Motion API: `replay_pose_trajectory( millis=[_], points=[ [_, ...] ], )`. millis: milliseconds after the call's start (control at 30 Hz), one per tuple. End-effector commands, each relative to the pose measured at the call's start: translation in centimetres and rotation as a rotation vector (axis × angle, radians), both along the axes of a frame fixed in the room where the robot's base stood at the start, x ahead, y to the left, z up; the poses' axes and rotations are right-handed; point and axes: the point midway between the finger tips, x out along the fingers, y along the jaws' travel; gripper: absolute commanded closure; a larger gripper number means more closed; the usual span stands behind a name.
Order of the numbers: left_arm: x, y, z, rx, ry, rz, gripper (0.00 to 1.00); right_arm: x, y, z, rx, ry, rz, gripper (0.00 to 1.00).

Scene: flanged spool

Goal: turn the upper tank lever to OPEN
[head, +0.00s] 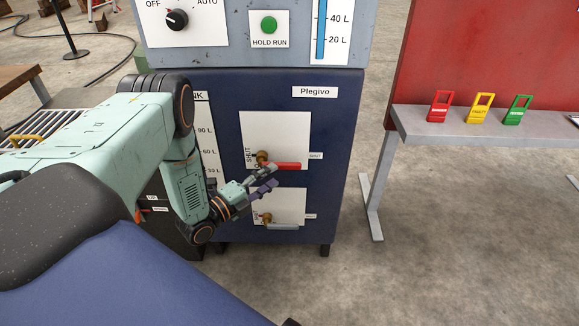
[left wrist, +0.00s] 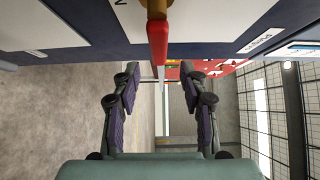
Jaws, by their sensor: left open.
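The upper tank lever (head: 284,165) has a red handle on a brass valve (head: 262,158). It lies about level, pointing right from the valve, on a white plate (head: 290,130) of the dark blue tank cabinet. My left gripper (head: 268,178) is open just below and in front of the handle. In the left wrist view, the red handle (left wrist: 158,38) reaches down from the top, in line with the gap between the open fingers (left wrist: 160,72). I see no contact. The lettering near the valve is partly hidden by the gripper. My right gripper is not in view.
A lower lever (head: 283,227) with a grey handle sits on its own plate just below. A grey control panel (head: 220,40) is above the cabinet. A bench (head: 450,125) with red, yellow and green tags stands to the right, with clear floor between.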

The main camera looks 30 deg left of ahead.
Motion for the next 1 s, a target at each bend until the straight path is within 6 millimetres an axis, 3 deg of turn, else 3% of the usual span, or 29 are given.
replay_pose_trajectory(
  millis=[300, 500, 867, 1000],
  points=[
    [4.8, -1.3, -0.2, -0.001, -0.003, -0.004, 0.57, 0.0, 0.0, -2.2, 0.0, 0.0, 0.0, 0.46],
    [6.7, -1.9, -0.2, -0.002, 0.0, -0.005, 0.57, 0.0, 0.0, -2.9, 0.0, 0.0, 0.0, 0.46],
    [7.2, -1.9, 0.0, -0.003, 0.002, -0.004, 0.57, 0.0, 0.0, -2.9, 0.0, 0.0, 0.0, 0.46],
    [7.2, -1.9, 0.0, -0.003, 0.002, -0.004, 0.69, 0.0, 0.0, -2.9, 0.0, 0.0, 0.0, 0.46]
  ],
)
